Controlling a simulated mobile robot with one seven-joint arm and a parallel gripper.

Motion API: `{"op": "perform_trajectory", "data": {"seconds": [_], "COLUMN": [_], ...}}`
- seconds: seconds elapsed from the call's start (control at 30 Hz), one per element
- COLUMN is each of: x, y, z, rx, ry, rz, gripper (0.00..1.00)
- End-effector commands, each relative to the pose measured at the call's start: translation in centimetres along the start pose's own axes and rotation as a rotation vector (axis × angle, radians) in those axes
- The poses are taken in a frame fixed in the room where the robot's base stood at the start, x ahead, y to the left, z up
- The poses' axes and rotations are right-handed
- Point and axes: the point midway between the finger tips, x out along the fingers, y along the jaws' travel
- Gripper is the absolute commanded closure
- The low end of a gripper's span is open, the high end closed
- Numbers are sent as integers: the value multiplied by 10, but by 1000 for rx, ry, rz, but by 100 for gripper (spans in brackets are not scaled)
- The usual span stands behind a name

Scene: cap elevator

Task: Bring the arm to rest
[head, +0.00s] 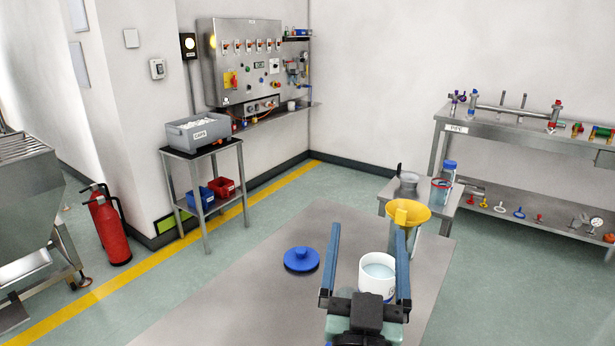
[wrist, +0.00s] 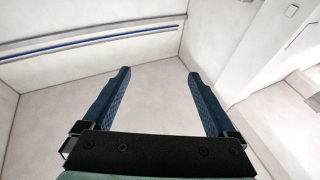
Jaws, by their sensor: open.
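My gripper (head: 368,230) is at the lower right of the head view, its two blue fingers spread wide and pointing up. In the wrist view my gripper (wrist: 158,74) is also open, with nothing between the fingers. That view shows only pale walls, a corner and a blue-striped rail beyond them. In the head view a white container (head: 378,288) with pale contents shows between the fingers; it looks to stand on the table behind them. My arm below the gripper is mostly out of view.
A grey table (head: 240,285) lies ahead, with a blue lid (head: 301,259) on it. A yellow funnel (head: 408,212) stands beyond the white container. A side stand (head: 450,200) bears vessels. A caps bin (head: 198,131) is on a trolley; fire extinguishers (head: 108,228) stand left.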

Motion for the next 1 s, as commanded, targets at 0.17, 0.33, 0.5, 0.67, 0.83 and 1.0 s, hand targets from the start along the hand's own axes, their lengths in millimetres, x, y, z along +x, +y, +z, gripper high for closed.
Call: {"op": "perform_trajectory", "data": {"seconds": [0.17,0.33,0.5,0.67,0.83,1.0], "x": [26,19,-3,-15,-16,-16], "y": [-26,-47,-60,-64,-65,-65], "z": [-149,-270,-351,-378,-380,-380], "rx": [31,56,66,68,68,68], "ry": [167,307,412,450,453,453], "rz": [-42,-93,-137,-156,-158,-158], "gripper": [8,8,8,8,8,8]}}
